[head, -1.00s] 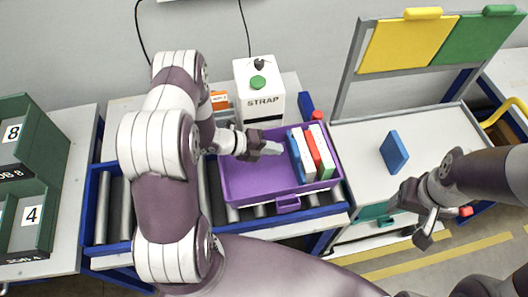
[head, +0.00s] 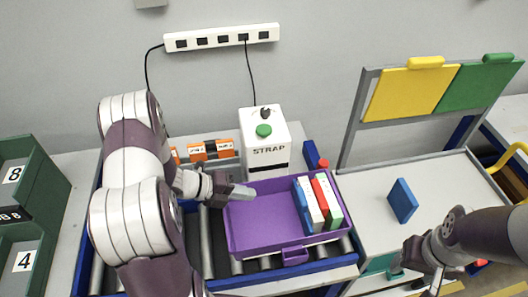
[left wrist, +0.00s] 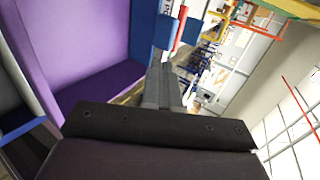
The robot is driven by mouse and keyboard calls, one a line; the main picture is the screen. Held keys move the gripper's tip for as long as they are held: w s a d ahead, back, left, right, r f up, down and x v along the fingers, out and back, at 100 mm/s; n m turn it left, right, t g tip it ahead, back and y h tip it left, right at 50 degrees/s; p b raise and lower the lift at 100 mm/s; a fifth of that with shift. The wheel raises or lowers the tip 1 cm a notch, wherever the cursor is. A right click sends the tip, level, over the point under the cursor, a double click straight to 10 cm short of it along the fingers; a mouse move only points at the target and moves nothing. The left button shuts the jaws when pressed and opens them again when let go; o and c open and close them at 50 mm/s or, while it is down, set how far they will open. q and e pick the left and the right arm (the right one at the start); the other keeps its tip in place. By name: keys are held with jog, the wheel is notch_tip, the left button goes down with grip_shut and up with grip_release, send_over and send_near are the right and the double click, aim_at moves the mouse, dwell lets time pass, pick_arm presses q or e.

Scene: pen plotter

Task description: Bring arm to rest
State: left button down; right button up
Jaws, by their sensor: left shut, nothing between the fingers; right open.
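My left gripper (head: 240,193) is shut and empty. In the head view it overlaps the left rear part of a purple tote (head: 265,210); I cannot tell its height over the floor of the tote. In the left wrist view the shut fingers (left wrist: 163,88) show beside the purple wall (left wrist: 88,45). My right gripper (head: 422,268) is open and empty at the lower right, by the front edge of the light bench top (head: 385,235).
The tote sits on a roller conveyor (head: 208,240) and holds several upright books (head: 318,203) at its right. A white STRAP machine (head: 263,140) stands behind it. A blue block (head: 402,201) stands on the right bench. Green bins (head: 30,180) stand at the left.

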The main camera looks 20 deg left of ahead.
pick_arm(q)
jog(key=s+a+f+n+g+y, duration=0.1)
jog(key=a+f+n+y, duration=0.3)
jog(key=a+n+y, duration=0.8)
jog(key=s+d+r+n+g+h, duration=0.1)
jog(key=s+r+n+g, duration=0.2)
jog(key=n, duration=0.7)
jog(key=s+d+r+n+b, duration=0.1)
jog(key=s+d+r+n, duration=0.2)
jog(key=d, duration=0.4)
jog(key=s+d+r+n+g+h+b, duration=0.1)
jog(key=s+d+r+n, duration=0.3)
jog(key=d+r, duration=0.2)
jog(key=shift+s+d, duration=0.25)
jog(key=shift+d, duration=1)
